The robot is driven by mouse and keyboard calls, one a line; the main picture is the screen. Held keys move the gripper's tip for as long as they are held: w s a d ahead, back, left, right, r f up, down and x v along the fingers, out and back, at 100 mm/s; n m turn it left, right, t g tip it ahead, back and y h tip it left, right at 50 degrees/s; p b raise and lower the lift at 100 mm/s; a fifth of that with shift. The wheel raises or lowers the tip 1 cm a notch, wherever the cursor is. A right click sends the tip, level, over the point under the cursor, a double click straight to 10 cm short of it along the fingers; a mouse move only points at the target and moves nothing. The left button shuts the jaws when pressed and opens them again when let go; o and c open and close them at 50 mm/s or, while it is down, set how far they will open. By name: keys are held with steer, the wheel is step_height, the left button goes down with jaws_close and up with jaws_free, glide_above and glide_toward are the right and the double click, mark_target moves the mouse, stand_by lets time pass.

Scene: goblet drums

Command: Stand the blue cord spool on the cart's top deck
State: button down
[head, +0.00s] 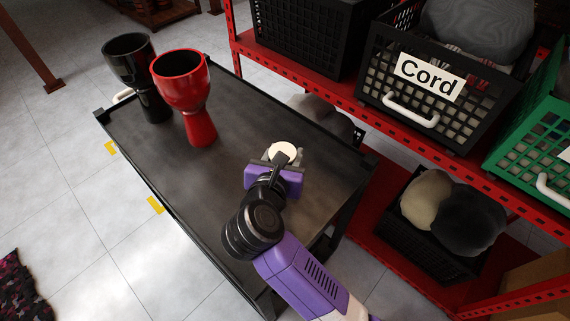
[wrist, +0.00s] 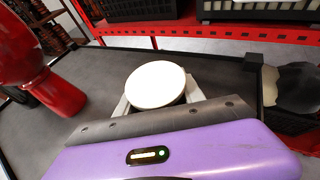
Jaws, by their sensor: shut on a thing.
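The cart's top deck (head: 180,175) is dark grey with a low black rim and spans the middle of the head view; the deck also shows in the wrist view (wrist: 220,75). My purple gripper (head: 281,160) is over the deck's right part. It is shut on the spool, whose round cream end disc (head: 283,149) faces up between the fingers. The disc (wrist: 156,84) also shows beyond the gripper body in the wrist view. The blue cord is hidden below the disc. The spool looks upright; I cannot tell whether its base touches the deck.
A red goblet drum (head: 183,85) and a black goblet drum (head: 128,62) stand on the deck's far left. A red shelf with a black crate labelled Cord (head: 430,80) and a green crate (head: 535,125) stands to the right. The deck between drums and gripper is clear.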

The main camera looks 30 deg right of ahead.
steer(key=shift+f, duration=2.15)
steer(key=shift+f, duration=0.2)
steer(key=c, duration=0.7)
jaws_free()
steer(key=shift+r, duration=0.25)
steer(key=shift+s+a, duration=0.25)
steer(key=b+v, duration=0.1)
steer(key=v, duration=1)
steer(key=shift+s+r, duration=0.1)
